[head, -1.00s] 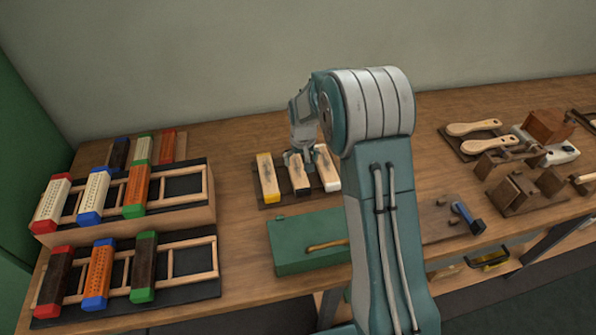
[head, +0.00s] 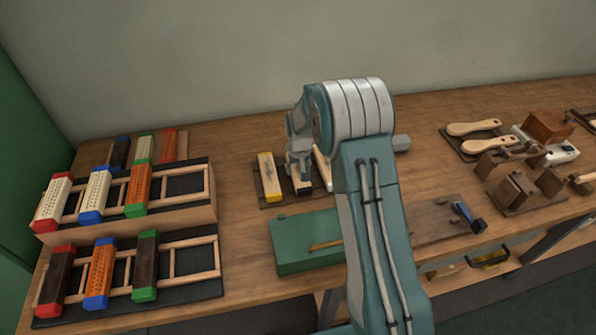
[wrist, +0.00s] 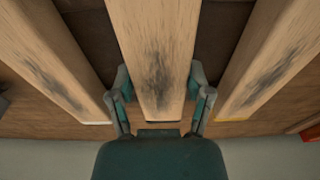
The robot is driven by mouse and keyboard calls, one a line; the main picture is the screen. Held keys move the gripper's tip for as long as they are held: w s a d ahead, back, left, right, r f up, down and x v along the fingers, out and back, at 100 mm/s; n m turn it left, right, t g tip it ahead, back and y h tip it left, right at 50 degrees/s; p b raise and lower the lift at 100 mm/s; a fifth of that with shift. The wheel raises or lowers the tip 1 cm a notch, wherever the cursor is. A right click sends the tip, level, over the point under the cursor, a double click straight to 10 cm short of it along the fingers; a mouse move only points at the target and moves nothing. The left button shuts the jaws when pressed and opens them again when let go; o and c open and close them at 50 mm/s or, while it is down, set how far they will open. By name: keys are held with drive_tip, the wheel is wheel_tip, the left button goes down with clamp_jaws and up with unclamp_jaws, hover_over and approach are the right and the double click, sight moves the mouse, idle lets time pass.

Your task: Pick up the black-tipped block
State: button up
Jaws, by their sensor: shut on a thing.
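The black-tipped block (head: 302,184) is pale wood and sits in the middle of a row of three on a dark mat (head: 270,203). I cannot tell whether the block is clear of the mat. My gripper and arm hide part of it in the head view.
A yellow-tipped block (head: 268,175) and a white-tipped block (head: 322,166) lie close on either side. A green box (head: 300,257) stands in front. Racks of coloured bristle blocks (head: 125,215) fill the left; tools (head: 475,128) lie at right.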

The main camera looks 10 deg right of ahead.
drive_tip(key=shift+r, duration=0.25)
wheel_tip(320, 180, up, 2)
drive_tip(key=shift+r, duration=0.1)
drive_tip(key=s+r, duration=0.1)
drive_tip(key=r, duration=0.1)
drive_tip(key=s+r, duration=0.2)
drive_tip(key=s+d+r, duration=0.1)
drive_tip(key=s+r, duration=0.1)
drive_tip(key=shift+r, duration=0.2)
drive_tip(key=s+d+r, duration=0.2)
drive_tip(key=s+r, duration=0.1)
drive_tip(key=s, duration=0.6)
drive_tip(key=shift+r, duration=0.4)
